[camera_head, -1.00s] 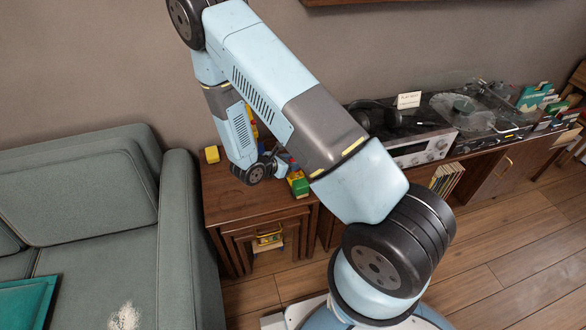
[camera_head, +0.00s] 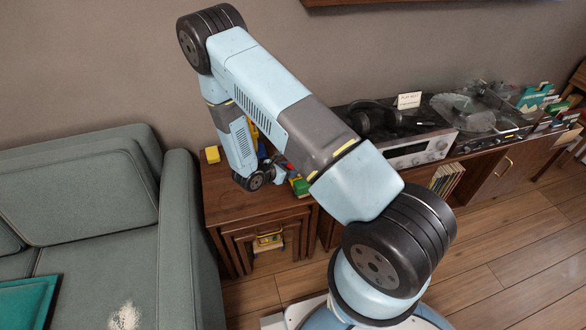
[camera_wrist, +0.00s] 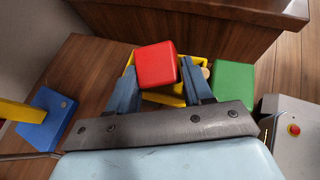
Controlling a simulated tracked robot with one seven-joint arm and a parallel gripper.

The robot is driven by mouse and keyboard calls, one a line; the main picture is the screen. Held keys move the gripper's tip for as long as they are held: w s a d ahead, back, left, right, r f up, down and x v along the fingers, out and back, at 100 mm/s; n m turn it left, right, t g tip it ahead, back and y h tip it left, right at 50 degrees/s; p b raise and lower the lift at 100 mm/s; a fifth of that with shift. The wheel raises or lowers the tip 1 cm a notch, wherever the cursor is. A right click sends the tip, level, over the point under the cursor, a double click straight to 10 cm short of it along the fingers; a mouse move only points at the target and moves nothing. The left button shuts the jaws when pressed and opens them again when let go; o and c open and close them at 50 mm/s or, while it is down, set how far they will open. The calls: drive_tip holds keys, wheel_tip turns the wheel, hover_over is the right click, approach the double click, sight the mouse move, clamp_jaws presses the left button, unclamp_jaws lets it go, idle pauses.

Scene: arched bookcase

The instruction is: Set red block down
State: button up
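The red block (camera_wrist: 156,64) is between the two blue fingertips of my gripper (camera_wrist: 158,72) in the wrist view, close against both and slightly tilted. The gripper looks shut on it. A yellow open-topped thing (camera_wrist: 168,98) shows behind and below the block, partly hidden by it and the fingers. I cannot tell whether the block touches it. In the head view, my gripper (camera_head: 281,171) is low over the wooden side table (camera_head: 225,197), and a bit of the red block (camera_head: 291,167) shows beside it.
A green block (camera_wrist: 233,82) stands just right of the right finger. A blue block (camera_wrist: 45,118) with a yellow piece lies to the left. A sofa (camera_head: 180,230) borders the table's left side; a stereo cabinet (camera_head: 470,170) stands to the right.

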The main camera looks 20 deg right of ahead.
drive_tip(key=shift+o, duration=0.2)
drive_tip(key=shift+s+a, duration=0.1)
drive_tip(key=shift+a, duration=0.05)
drive_tip(key=shift+a, duration=0.25)
drive_tip(key=v, duration=1.1)
drive_tip(key=shift+r, duration=0.25)
drive_tip(key=s+d+r+m+g+y, duration=0.1)
drive_tip(key=d+r+m+g, duration=0.2)
drive_tip(key=r, duration=0.6)
drive_tip(key=s+d+r+m+y, duration=0.1)
drive_tip(key=s+d+r+m, duration=0.3)
drive_tip(key=r, duration=0.6)
drive_tip(key=w+d+r+m+g+y, duration=0.1)
drive_tip(key=d+r+m+g, duration=0.1)
drive_tip(key=r+m, duration=0.5)
drive_tip(key=s+d+r+m+t+y, duration=0.1)
drive_tip(key=s+r+m+y, duration=0.3)
drive_tip(key=s+r, duration=0.6)
drive_tip(key=s+d+r+m+t+y, duration=0.2)
drive_tip(key=s+r+m+t+y, duration=0.1)
drive_tip(key=s+r, duration=0.7)
wheel_tip(320, 180, up, 3)
drive_tip(key=shift+s+d+r+m+t+y, duration=0.15)
drive_tip(key=shift+m+t+y, duration=0.3)
drive_tip(key=shift+m, duration=0.75)
